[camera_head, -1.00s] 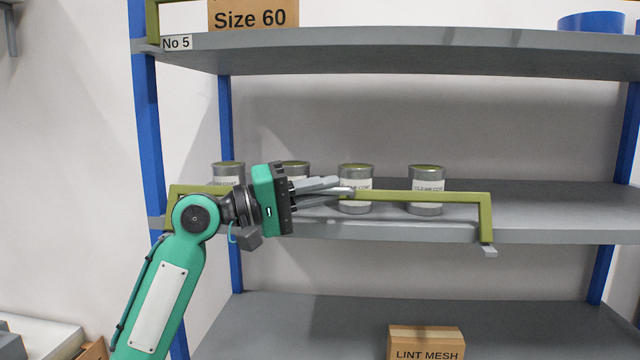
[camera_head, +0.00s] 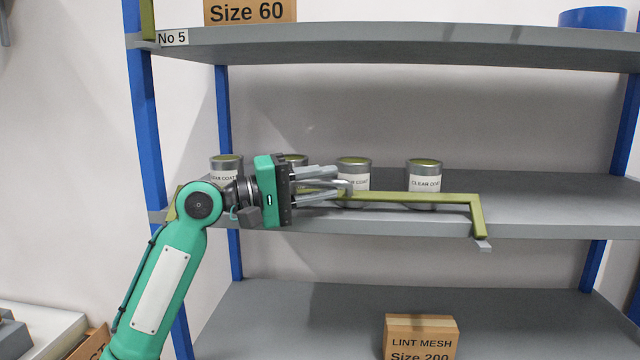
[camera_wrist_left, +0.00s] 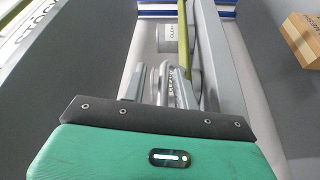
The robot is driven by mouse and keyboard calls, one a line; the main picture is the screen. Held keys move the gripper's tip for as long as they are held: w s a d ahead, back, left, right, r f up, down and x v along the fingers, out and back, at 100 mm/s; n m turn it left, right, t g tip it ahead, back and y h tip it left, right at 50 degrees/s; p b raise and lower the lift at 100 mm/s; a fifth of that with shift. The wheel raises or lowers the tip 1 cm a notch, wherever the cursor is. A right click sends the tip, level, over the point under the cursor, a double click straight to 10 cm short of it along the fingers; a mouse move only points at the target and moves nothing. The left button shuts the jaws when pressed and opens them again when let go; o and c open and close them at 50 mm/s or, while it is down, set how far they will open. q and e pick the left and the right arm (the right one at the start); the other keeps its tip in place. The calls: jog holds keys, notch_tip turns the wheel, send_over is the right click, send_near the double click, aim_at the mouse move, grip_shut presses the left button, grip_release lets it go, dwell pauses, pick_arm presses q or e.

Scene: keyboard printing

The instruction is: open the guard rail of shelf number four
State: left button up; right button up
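The olive-green guard rail (camera_head: 425,197) runs along the front of the middle shelf (camera_head: 540,220). Its right leg (camera_head: 478,220) leans outward to a bracket at the shelf edge. No number label shows on this shelf. A grey metal handle (camera_head: 346,184) sits on the rail. My left gripper (camera_head: 328,185) is level with the rail, its fingers apart above and below the handle, with gaps visible. The left wrist view also shows the handle (camera_wrist_left: 164,82) between the fingers and the rail (camera_wrist_left: 184,42) beyond. My arm hides the rail's left part. My right gripper is out of view.
Several grey cans, including one at right (camera_head: 424,182), stand on the shelf behind the rail. The upper shelf (camera_head: 400,42) has a label No 5 (camera_head: 173,38). A LINT MESH box (camera_head: 421,340) stands on the lower shelf. Blue posts (camera_head: 146,130) frame the rack.

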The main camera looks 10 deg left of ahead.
pick_arm(q)
jog(key=shift+a, duration=0.1)
jog(key=shift+s+a+f+b, duration=0.1)
jog(key=shift+a+f+b, duration=0.05)
jog(key=shift+a+b, duration=0.15)
jog(key=r+b+v, duration=0.1)
jog(key=b+v, duration=0.5)
jog(key=v, duration=0.7)
jog(key=shift+f, duration=0.35)
jog(key=shift+c, duration=0.4)
